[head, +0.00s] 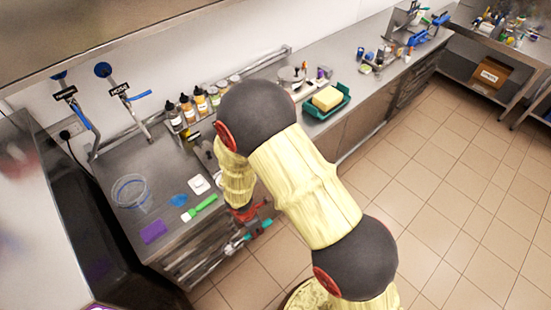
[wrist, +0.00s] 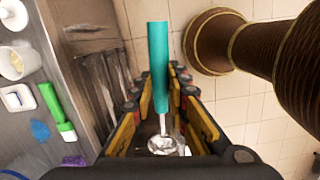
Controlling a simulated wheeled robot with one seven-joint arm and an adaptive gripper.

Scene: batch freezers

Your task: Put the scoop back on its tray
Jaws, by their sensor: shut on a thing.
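The scoop has a teal handle (wrist: 158,62) and a round metal bowl (wrist: 162,146). In the wrist view it lies between the two fingers of my gripper (wrist: 161,95), handle pointing up the picture and bowl near the palm. My gripper is shut on it. In the head view, my gripper (head: 249,222) holds the scoop (head: 236,243) off the counter's front edge, over the drawers and floor. A dark green tray (head: 341,108) on the back counter bears a yellow block (head: 327,98). I cannot tell which tray is the scoop's; my arm hides part of the counter.
On the left counter (head: 150,190) are a clear bowl (head: 130,190), purple sponge (head: 154,231), blue item (head: 179,201), green-handled brush (head: 200,208) and white container (head: 198,184). Several bottles (head: 186,107) stand behind. The tiled floor at right is clear.

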